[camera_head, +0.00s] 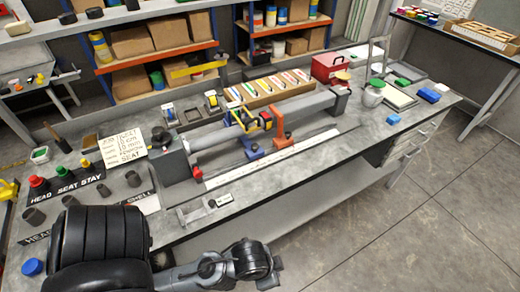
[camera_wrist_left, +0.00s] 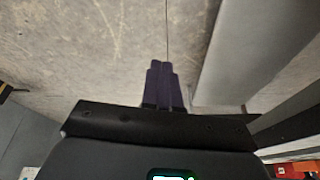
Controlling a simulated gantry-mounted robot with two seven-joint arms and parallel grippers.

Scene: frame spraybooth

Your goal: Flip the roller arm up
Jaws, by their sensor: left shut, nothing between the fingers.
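A long grey tube fixture (camera_head: 300,112) lies along the workbench. On it stand a blue bracket (camera_head: 254,142), an orange bracket (camera_head: 279,125) and a yellow piece (camera_head: 243,116) with a small red and black part. The roller arm may belong to this group, but it is too small to tell apart or to read its position. My left gripper (camera_head: 272,274) is in front of the bench, low in the head view, well apart from the fixture. In the left wrist view its dark fingers (camera_wrist_left: 165,85) are together and empty, over bare floor. My right gripper is not in view.
A white scale strip (camera_head: 270,158) lies before the fixture. A small grey metal piece (camera_head: 205,210) sits near the front edge. Labelled stands with coloured knobs (camera_head: 72,180) are at the left. A red box (camera_head: 331,66) stands behind. The floor in front is clear.

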